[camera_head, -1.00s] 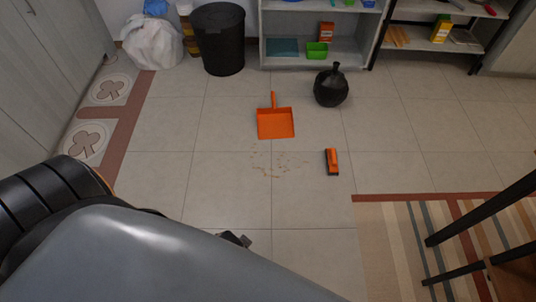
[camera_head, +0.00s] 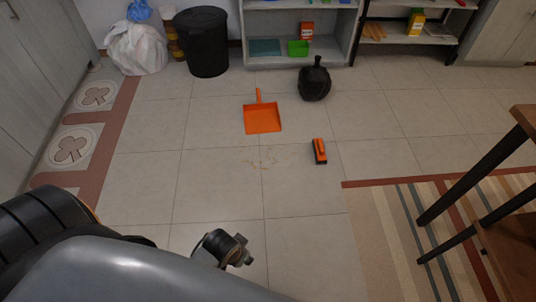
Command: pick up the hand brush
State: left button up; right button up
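The hand brush (camera_head: 319,151), orange with dark bristles along its side, lies on the tiled floor right of centre. Nothing touches it. My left arm fills the lower left, and my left gripper (camera_head: 238,251) shows past its edge, below and left of the brush and well apart from it. The gripper is small and dark here, partly hidden by the arm, and its opening is unclear. My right gripper is not in view.
An orange dustpan (camera_head: 262,118) lies left of the brush, with scattered crumbs (camera_head: 262,160) below it. A black round bag (camera_head: 314,84) and a black bin (camera_head: 203,45) stand behind. A striped rug (camera_head: 390,230) and wooden table (camera_head: 515,262) are at right.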

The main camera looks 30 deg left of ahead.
aim_at(320, 156)
jog(key=i+j, duration=0.1)
jog(key=i, duration=0.5)
jog(key=i+j+z, duration=0.1)
jog(key=i, duration=0.5)
